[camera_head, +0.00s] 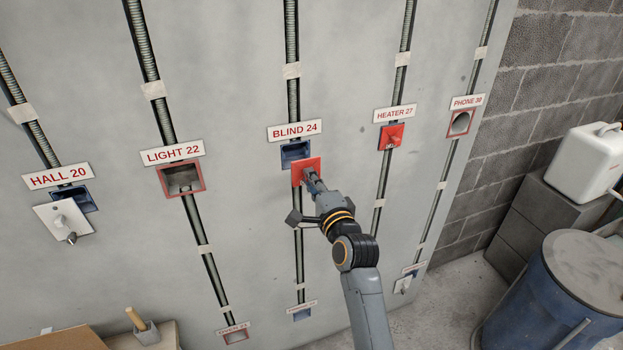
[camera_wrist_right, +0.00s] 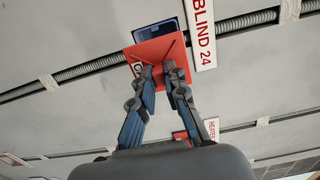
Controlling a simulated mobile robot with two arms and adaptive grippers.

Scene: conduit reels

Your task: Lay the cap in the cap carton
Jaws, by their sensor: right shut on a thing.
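A red square cap (camera_head: 305,170) is in my right gripper (camera_head: 312,179), just below the blue wall box (camera_head: 295,151) under the BLIND 24 label. In the right wrist view the cap (camera_wrist_right: 151,52) is between the fingertips (camera_wrist_right: 160,74), and its edge partly covers the blue box (camera_wrist_right: 158,32). The box opening shows dark and uncovered in the head view. I cannot tell whether the cap touches the wall. A brown box (camera_head: 58,339) is cut off at the lower left; I cannot tell if it is the cap carton. My left gripper is not in view.
A white plate covers part of the HALL 20 box (camera_head: 78,196). The LIGHT 22 box (camera_head: 181,179) is open, and a red cap (camera_head: 391,136) sits under HEATER 27. A blue drum (camera_head: 555,295) and grey blocks with a white canister (camera_head: 583,160) stand right. A wooden-handled tool (camera_head: 138,322) is lower left.

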